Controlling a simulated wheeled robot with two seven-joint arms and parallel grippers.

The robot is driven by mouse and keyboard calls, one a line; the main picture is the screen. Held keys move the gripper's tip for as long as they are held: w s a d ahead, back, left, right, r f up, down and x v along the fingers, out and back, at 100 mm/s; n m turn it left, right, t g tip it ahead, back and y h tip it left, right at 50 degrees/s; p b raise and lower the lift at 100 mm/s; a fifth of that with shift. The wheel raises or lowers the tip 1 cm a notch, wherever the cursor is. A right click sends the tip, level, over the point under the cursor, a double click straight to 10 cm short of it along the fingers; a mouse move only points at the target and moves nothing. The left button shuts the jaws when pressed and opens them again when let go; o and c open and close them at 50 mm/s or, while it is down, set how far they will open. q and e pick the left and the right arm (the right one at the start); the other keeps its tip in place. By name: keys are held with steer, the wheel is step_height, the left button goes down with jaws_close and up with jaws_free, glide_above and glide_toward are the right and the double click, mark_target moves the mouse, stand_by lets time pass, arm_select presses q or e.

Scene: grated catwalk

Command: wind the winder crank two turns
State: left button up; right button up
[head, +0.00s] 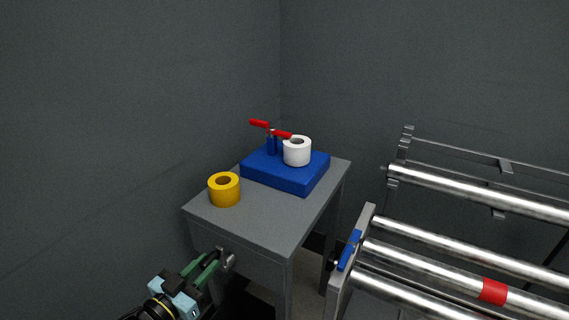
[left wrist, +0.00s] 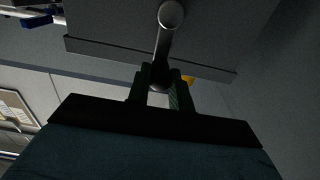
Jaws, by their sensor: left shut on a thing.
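The winder crank (head: 228,261) is a grey metal arm on the front face of a grey table. In the left wrist view the crank arm (left wrist: 166,42) runs from a round end at the top down to a handle between my fingers. My left gripper (head: 211,259), with dark green fingers, is shut on the crank handle. In the left wrist view the left gripper (left wrist: 158,82) has a finger on each side of the handle. The fingers partly hide the handle. My right gripper is in neither view.
On the grey table (head: 265,225) stand a yellow roll (head: 225,192) and a blue block (head: 285,180) with a white roll (head: 297,152) and a red-handled post (head: 271,143). At right is a frame of metal rollers (head: 440,272) with a blue lever (head: 349,250).

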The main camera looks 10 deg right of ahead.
arm_select(q)
steer(key=o, duration=0.8)
steer(key=shift+c, duration=0.2)
steer(key=shift+p+v, duration=1.3)
steer(key=shift+v, duration=0.9)
steer(key=p+v, duration=0.1)
steer(key=v, duration=0.2)
steer(key=shift+s+a, duration=0.2)
steer(key=shift+f, duration=0.1)
